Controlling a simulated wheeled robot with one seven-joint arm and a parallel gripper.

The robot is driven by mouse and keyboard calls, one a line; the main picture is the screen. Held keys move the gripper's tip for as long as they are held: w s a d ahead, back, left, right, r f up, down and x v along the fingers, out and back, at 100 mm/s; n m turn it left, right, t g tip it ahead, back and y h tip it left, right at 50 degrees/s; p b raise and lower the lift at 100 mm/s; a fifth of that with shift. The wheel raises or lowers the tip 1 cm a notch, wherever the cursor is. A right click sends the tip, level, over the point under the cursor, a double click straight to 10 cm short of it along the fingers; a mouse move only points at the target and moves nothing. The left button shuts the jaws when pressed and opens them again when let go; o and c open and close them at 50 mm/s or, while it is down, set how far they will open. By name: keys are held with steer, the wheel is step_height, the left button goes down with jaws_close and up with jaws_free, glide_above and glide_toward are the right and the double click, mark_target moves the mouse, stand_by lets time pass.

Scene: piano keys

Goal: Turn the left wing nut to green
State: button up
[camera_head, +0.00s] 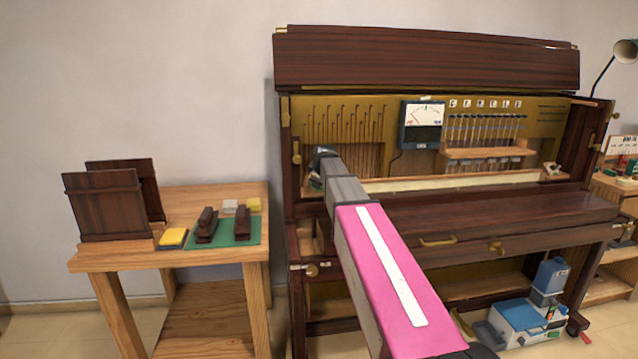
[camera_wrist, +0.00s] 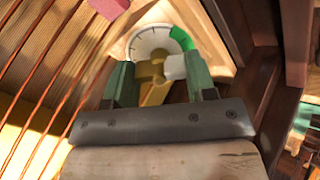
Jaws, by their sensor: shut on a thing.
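The left wing nut (camera_wrist: 152,72) is brass and sits in front of a round white dial (camera_wrist: 148,42) with a green section (camera_wrist: 181,38) at its upper right, in the wrist view. A pale block lies beside the nut, just below the green section. My gripper (camera_wrist: 160,80) has its two green-grey fingers on either side of the nut and is shut on it. In the head view, my arm reaches into the left end of the open piano (camera_head: 430,205), and it hides the left wing nut and dial there.
Copper-coloured strings run along the left of the wrist view, with a pink block (camera_wrist: 110,8) near them. Dark wood (camera_wrist: 240,40) stands close on the right. A meter (camera_head: 422,125) hangs inside the piano, and a side table (camera_head: 180,275) stands left.

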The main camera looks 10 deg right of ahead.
stand_by(0.3)
steer(key=n, duration=0.3)
steer(key=o, duration=0.9)
steer(key=shift+n, duration=0.3)
steer(key=shift+v, duration=5.5)
